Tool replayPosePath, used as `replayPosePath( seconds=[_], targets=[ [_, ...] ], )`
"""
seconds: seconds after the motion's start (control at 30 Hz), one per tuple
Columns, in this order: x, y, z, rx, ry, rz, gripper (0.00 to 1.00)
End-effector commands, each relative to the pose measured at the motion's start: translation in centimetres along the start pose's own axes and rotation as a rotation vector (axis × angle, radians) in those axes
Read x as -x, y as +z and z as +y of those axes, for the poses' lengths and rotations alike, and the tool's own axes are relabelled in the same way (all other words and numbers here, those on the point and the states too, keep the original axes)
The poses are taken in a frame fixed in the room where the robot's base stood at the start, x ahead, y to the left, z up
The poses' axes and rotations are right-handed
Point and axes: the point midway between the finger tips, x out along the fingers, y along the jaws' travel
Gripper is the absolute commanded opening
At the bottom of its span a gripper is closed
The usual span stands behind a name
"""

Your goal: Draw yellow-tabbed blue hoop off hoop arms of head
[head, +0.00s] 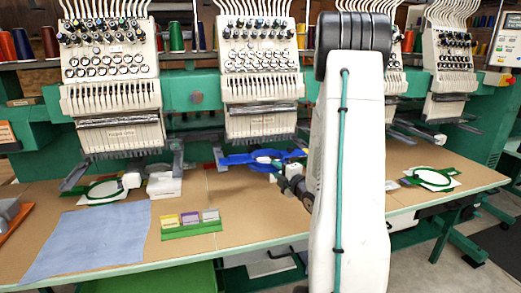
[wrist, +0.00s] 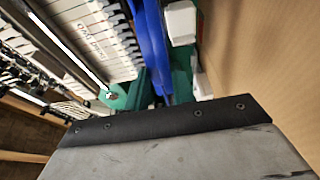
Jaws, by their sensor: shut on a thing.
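The blue hoop (head: 236,159) is at the second sewing head (head: 260,75) from the left, low under its needles, between the hoop arms (head: 218,157). A white patch shows in its middle. My gripper (head: 279,171) reaches it from the right and front and is shut at its near right edge. I cannot make out the yellow tab; the jaws and my arm hide that side. In the wrist view the blue hoop (wrist: 153,45) shows as a tilted blue band beside the head's white front. Whether it still sits on both arms I cannot tell.
Green hoops (head: 103,191) (head: 433,178) sit at neighbouring heads. A blue cloth (head: 85,243) and a green tray (head: 192,231) with yellow, purple and grey pieces lie on the tan table (head: 240,205). The table is bare between the tray and my arm.

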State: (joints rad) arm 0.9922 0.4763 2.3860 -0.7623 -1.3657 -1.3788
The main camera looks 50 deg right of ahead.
Motion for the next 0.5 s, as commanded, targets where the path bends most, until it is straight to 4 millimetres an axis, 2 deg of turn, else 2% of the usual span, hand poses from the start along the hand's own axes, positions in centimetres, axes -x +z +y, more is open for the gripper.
replayPosePath(
  seconds=[0.5],
  targets=[
    [2.5,-0.8,0.0,0.001,0.001,0.0,0.0]
  ],
)
